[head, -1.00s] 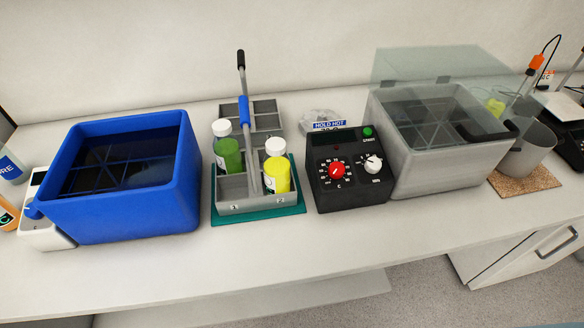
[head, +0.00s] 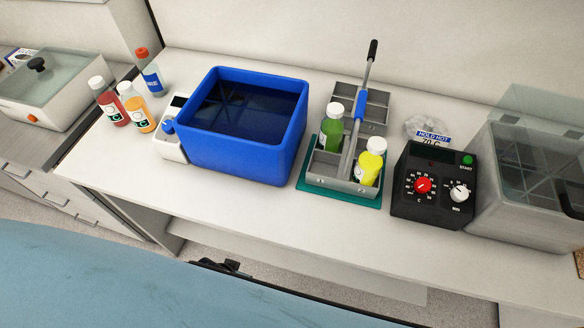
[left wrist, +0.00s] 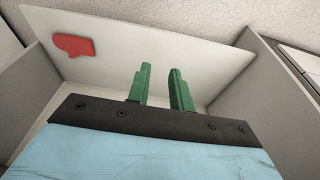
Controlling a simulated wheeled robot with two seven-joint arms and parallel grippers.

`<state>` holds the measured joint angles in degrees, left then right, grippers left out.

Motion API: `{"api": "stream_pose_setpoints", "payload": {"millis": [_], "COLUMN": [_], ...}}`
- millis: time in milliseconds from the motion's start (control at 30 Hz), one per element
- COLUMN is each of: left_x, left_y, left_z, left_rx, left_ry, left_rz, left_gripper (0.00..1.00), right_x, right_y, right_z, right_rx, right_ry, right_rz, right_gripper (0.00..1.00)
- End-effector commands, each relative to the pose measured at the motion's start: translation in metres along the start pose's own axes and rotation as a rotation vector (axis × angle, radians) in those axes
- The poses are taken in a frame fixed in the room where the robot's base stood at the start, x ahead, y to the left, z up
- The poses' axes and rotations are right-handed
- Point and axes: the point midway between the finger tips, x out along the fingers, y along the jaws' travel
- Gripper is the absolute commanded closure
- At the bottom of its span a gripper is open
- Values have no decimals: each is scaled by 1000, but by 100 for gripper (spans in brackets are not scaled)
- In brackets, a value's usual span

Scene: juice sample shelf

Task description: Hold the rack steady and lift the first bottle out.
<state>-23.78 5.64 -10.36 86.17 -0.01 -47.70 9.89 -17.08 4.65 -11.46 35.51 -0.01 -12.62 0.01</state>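A grey divided rack (head: 338,185) with a tall upright handle stands on a teal mat (head: 375,204) in the head view. The handle has a blue sleeve and a black tip. A green bottle (head: 330,136) with a white cap stands in the rack's left side. A yellow bottle (head: 370,168) with a white cap stands in the front right compartment, right of the handle. My left gripper (left wrist: 160,72) shows in the left wrist view with its green fingers apart and nothing between them. It is away from the rack, facing pale panels. My right gripper is in neither view.
A blue water bath (head: 235,150) stands close left of the rack. A black control box (head: 432,190) and a clear-lidded bath (head: 525,170) stand right of it. Several bottles (head: 138,113) stand at the far left. The bench front is clear.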

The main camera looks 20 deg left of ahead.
Motion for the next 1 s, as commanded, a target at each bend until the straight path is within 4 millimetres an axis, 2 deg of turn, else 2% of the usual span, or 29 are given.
{"api": "stream_pose_setpoints", "payload": {"millis": [33,200,433,500,667,867,1000], "left_x": [-34,-121,-212,-240,-247,-240,-235], "left_y": [3,10,15,20,34,56,76], "left_z": [-21,-68,-101,-114,-134,-163,-187], "left_rx": [-15,-71,-136,-205,-435,-769,-1061], "left_ry": [22,68,116,144,200,257,278], "left_rz": [4,13,26,43,105,225,355], "left_gripper": [78,78,78,78,78,78,78], "right_x": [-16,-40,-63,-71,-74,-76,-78], "right_y": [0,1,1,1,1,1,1], "right_z": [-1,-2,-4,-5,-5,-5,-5], "right_rx": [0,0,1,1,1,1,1], "right_ry": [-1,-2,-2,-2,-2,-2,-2], "right_rz": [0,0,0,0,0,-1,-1], "right_gripper": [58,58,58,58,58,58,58]}}
